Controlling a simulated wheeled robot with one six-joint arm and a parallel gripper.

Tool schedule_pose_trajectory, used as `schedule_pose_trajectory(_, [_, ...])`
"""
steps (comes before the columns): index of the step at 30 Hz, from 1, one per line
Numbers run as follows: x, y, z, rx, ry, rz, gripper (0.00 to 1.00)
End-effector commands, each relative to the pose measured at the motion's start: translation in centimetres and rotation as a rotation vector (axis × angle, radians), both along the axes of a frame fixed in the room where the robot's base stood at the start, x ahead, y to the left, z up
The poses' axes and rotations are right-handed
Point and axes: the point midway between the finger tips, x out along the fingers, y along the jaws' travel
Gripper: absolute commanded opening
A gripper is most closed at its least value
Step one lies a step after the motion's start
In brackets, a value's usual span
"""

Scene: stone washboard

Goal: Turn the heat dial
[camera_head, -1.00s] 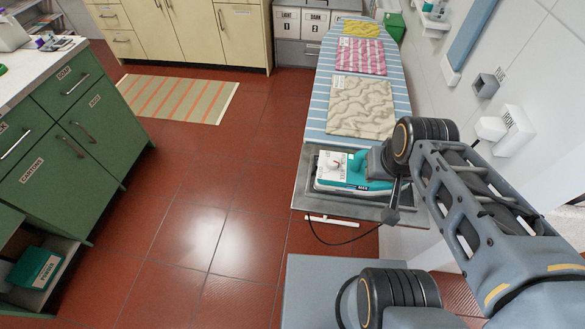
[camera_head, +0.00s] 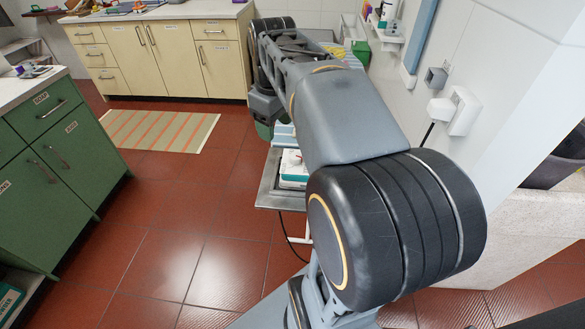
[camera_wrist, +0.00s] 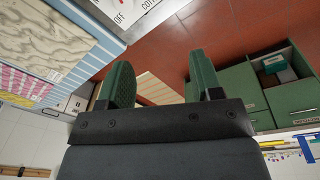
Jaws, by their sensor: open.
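The iron (camera_head: 292,170) is partly visible in the head view, white over teal, on the grey metal rest (camera_head: 268,193) at the near end of the ironing board. My arm covers most of it. In the wrist view a white panel marked OFF (camera_wrist: 124,10) is cut off by the top edge. The heat dial itself is not clearly visible in either current view. My gripper (camera_wrist: 160,82) has two green fingers spread wide apart with nothing between them. The panel lies beyond the fingertips, apart from them. In the head view the gripper is largely hidden by my arm.
Green cabinets (camera_head: 68,160) stand left, cream cabinets (camera_head: 170,60) at the back. A striped rug (camera_head: 160,130) lies on open red floor. A wall (camera_head: 520,70) is close on the right.

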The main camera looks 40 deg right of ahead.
Motion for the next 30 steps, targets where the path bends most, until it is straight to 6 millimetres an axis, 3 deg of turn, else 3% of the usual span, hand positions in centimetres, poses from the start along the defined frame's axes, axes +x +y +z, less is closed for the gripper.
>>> schedule_pose_trajectory(1, [0.3,-1.6,-0.7,0.003,0.021,0.021,0.59])
schedule_pose_trajectory(3, [0.5,-3.2,-0.4,0.008,0.047,0.061,0.59])
schedule_pose_trajectory(9, [0.4,-5.9,0.1,0.024,0.088,0.133,0.59])
schedule_pose_trajectory(14, [0.3,-6.3,-1.6,0.03,0.097,0.148,0.59])
schedule_pose_trajectory(24, [0.3,-6.2,-8.1,0.029,0.096,0.147,0.59])
schedule_pose_trajectory(30, [0.3,-6.2,-11.0,0.028,0.095,0.146,0.59])
